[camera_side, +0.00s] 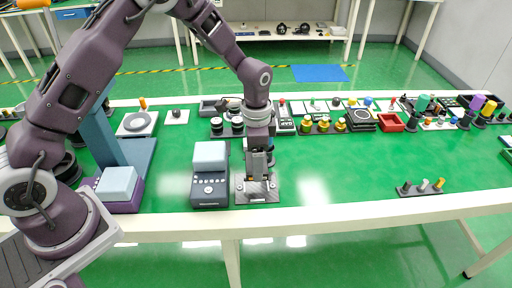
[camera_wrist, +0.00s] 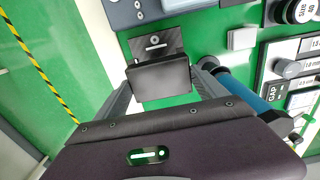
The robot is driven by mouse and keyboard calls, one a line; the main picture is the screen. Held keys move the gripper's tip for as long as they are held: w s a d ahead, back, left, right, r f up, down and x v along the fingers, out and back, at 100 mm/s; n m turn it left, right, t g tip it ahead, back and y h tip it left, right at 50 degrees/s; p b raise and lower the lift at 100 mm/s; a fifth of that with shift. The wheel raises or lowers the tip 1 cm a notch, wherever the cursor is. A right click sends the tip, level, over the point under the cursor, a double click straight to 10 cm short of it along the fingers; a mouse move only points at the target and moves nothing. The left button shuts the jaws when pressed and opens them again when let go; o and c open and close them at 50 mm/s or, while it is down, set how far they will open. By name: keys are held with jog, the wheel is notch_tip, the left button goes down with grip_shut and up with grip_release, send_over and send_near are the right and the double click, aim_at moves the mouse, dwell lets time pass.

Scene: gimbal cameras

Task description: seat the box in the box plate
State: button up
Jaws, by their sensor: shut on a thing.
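My gripper (camera_side: 258,168) points down over the dark grey box plate (camera_side: 262,198) near the front of the green table. In the wrist view my gripper (camera_wrist: 162,82) is shut on a black box (camera_wrist: 160,82), with one finger at each side. The box covers the near part of the box plate (camera_wrist: 156,42). The plate's far part shows a round mark and a pale label. In the side view the fingers largely hide the box. I cannot tell whether the box touches the plate or is held just above it.
A dark device (camera_side: 209,193) with buttons and a pale blue block on top stands close left of the plate. Several jars, gauges and a red tray (camera_side: 391,122) line the back. A small peg rack (camera_side: 421,188) is at the right. The table between is clear.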

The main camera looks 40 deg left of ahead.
jog(key=shift+f, duration=0.15)
jog(key=shift+f, duration=2.8)
jog(key=shift+f, duration=1.05)
jog(key=o, duration=1.4)
jog(key=shift+o, duration=0.2)
jog(key=shift+r, duration=3.55)
